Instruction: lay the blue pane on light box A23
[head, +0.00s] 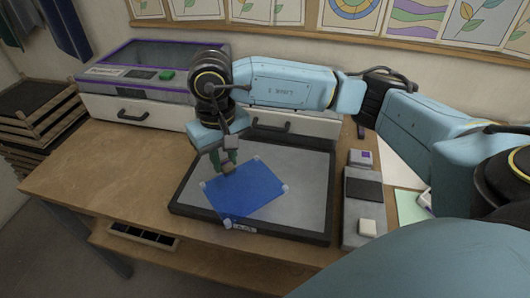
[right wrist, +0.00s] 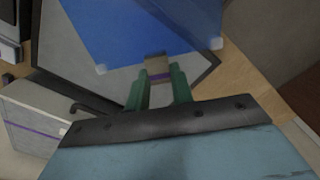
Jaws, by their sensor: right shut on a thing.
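The blue pane (head: 248,192) is a flat translucent blue sheet with pale corner pieces. In the head view it is over the grey surface of the light box (head: 308,175), turned at an angle to its dark frame. My right gripper (head: 228,166) is shut on a small tan tab at the pane's back edge. The right wrist view shows the green fingers on this tab beside the blue pane (right wrist: 150,30). I cannot tell whether the pane touches the box. My left gripper is not in view.
A grey machine with a purple-trimmed lid (head: 150,62) and a green button stands at the back left. A grey strip with a dark pad (head: 364,189) and a white block (head: 367,228) lies right of the box. The wooden table (head: 110,185) is clear at left.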

